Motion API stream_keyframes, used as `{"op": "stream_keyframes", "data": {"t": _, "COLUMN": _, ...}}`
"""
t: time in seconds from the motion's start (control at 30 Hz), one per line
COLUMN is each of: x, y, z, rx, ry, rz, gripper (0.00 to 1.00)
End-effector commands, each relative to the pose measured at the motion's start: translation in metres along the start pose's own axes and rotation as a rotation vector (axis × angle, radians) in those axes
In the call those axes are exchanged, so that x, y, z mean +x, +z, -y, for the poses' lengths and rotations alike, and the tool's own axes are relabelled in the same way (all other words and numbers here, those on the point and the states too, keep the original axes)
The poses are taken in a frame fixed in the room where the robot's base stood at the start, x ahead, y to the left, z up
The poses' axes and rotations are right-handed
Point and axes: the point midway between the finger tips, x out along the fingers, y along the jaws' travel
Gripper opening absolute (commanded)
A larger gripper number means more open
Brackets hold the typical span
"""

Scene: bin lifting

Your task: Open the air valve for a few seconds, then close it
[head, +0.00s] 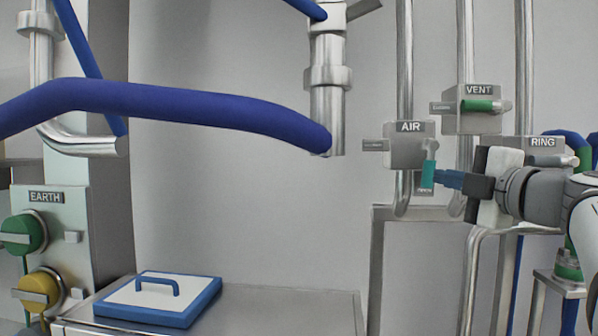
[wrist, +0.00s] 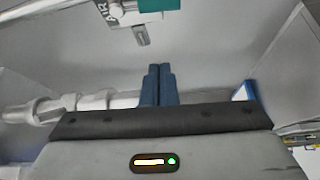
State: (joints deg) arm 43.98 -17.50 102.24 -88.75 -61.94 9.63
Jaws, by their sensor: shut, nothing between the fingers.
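The air valve is a grey block (head: 408,150) labelled AIR on a vertical pipe. Its teal handle (head: 428,174) hangs down from the block's right side. The handle also shows at the top edge of the wrist view (wrist: 160,5), beside the AIR label (wrist: 109,12). My gripper (head: 437,178) comes in from the right with its dark blue fingertips at the handle in the head view. In the wrist view the fingers (wrist: 158,72) are pressed together and empty, below the handle with a gap in the picture. I cannot tell whether they touch it.
The VENT valve (head: 478,121) has a green handle lying level, above and right of AIR. The RING valve (head: 542,143) is partly behind my arm. A thick blue hose (head: 190,100) crosses the left. A blue-rimmed lid (head: 160,298) lies on a grey surface at lower left.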

Motion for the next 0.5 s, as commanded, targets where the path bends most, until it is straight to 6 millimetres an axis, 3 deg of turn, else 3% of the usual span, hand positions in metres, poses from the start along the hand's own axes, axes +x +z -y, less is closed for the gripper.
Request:
{"op": "stream_keyframes", "data": {"t": 0.17, "x": 0.012, "y": -0.002, "z": 0.0, "rx": -0.006, "ry": -0.013, "rz": -0.015, "gripper": 0.0}}
{"op": "stream_keyframes", "data": {"t": 0.5, "x": 0.075, "y": -0.003, "z": 0.0, "rx": -0.004, "ry": -0.013, "rz": -0.015, "gripper": 0.0}}
